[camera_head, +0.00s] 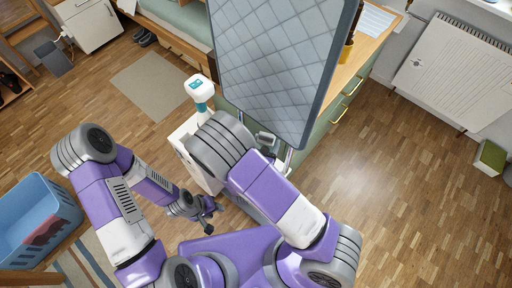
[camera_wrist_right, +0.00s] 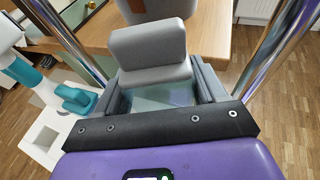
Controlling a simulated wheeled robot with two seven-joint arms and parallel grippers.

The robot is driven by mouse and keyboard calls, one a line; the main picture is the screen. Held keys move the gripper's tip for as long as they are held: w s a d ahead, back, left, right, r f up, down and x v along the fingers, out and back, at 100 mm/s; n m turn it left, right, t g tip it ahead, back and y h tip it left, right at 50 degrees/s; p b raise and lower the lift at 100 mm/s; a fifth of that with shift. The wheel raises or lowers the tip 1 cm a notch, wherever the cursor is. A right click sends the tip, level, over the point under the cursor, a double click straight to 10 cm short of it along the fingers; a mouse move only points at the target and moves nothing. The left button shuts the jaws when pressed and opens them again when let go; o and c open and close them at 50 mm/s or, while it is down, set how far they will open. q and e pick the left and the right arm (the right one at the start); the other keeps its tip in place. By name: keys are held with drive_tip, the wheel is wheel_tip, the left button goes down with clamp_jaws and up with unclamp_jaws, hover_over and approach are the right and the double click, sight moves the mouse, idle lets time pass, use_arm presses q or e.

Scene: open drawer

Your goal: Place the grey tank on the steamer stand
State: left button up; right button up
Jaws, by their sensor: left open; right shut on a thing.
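The grey tank (camera_wrist_right: 150,50) is a rounded block between the fingers of my right gripper (camera_wrist_right: 160,90) in the right wrist view. The right gripper is shut on it. The steamer stand has a tall grey quilted board (camera_head: 280,60) in the head view. Its white base (camera_head: 185,150) is partly hidden behind my right arm. In the wrist view, the white base (camera_wrist_right: 45,135) with a square recess lies below and left of the tank, apart from it. Chrome poles (camera_wrist_right: 265,50) rise on both sides. My left gripper (camera_head: 203,212) is open and empty, low over the floor.
A white and teal steamer head (camera_head: 200,90) stands beside the board. A wooden-topped cabinet (camera_head: 362,60) with green drawers is behind it. A blue basket (camera_head: 40,222) sits at the lower left.

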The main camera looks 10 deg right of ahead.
drive_tip(key=f, duration=0.2)
drive_tip(key=f+b, duration=0.1)
drive_tip(key=shift+s+f, duration=0.3)
drive_tip(key=shift+f+b, duration=0.95)
drive_tip(key=shift+f, duration=1.4)
drive_tip(key=shift+r, duration=0.1)
drive_tip(key=o, duration=0.8)
drive_tip(key=shift+f, duration=0.25)
drive_tip(key=shift+c, duration=0.2)
drive_tip(key=o, duration=0.4)
drive_tip(key=shift+o, duration=0.2)
drive_tip(key=shift+r, duration=0.1)
